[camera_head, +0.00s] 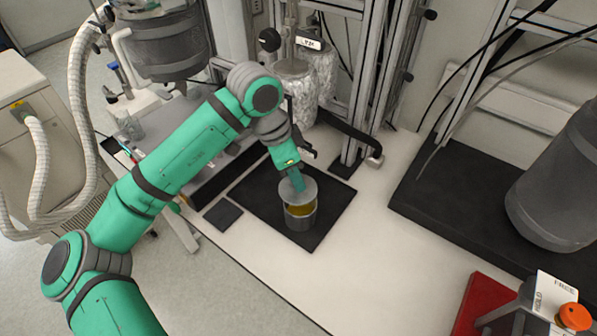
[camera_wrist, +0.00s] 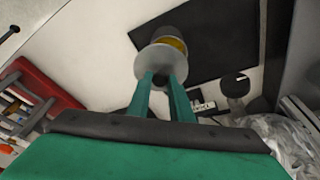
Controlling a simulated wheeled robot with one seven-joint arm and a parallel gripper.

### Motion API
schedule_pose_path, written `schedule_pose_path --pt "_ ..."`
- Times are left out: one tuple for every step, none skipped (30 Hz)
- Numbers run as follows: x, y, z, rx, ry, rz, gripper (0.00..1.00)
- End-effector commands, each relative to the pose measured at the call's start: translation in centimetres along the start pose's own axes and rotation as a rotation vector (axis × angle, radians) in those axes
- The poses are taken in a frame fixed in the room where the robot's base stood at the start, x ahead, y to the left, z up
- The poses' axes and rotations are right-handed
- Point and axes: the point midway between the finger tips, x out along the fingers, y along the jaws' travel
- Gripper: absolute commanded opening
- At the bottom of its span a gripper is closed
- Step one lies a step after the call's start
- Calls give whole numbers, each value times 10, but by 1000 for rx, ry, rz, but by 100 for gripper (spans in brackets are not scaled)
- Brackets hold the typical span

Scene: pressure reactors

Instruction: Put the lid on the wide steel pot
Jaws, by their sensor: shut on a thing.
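The wide steel pot (camera_head: 301,222) stands upright on a black mat on the bench. Amber content shows inside it, and it also appears in the wrist view (camera_wrist: 178,15). The round grey lid (camera_head: 311,188) is over the pot's opening, and in the wrist view the lid (camera_wrist: 146,65) hides part of the opening. Amber shows between lid and rim, so the lid is not seated flush. My gripper (camera_head: 297,185) is shut on the lid's top, with its two green fingers (camera_wrist: 162,84) around a dark knob. The exact gap between lid and rim is hard to tell.
The black mat (camera_head: 262,195) has bare room around the pot. Foil-wrapped vessels (camera_head: 296,90) and a metal frame (camera_head: 365,90) stand behind. A small dark pad (camera_head: 222,214) lies left. The white bench (camera_head: 380,260) is clear to the right, before a large grey cylinder (camera_head: 560,190).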

Motion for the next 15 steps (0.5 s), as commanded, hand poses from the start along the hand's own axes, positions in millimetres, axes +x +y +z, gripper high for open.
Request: schedule_pose_path --pt "6 -7 -5 -3 0 0 0" --pt "8 -10 -6 -5 0 -1 0" --pt "11 -13 -8 -7 0 -2 0" --pt "13 -15 -8 -8 0 -2 0" --pt "14 -16 -8 -9 0 -2 0" --pt "16 -16 -8 -9 0 -2 0" --pt "17 -17 -8 -9 0 -2 0" --pt "18 -17 -8 -9 1 -2 0" --pt "20 -16 -7 -9 1 -2 0" --pt "22 -16 -7 -8 1 -2 0" --pt "24 -16 -7 -7 1 -1 0" --pt "28 -16 -7 -5 0 -1 0" --pt "30 -15 -7 -4 0 -1 0" --pt "33 -15 -6 -4 0 -1 0" --pt "36 -15 -6 -4 0 -1 0"
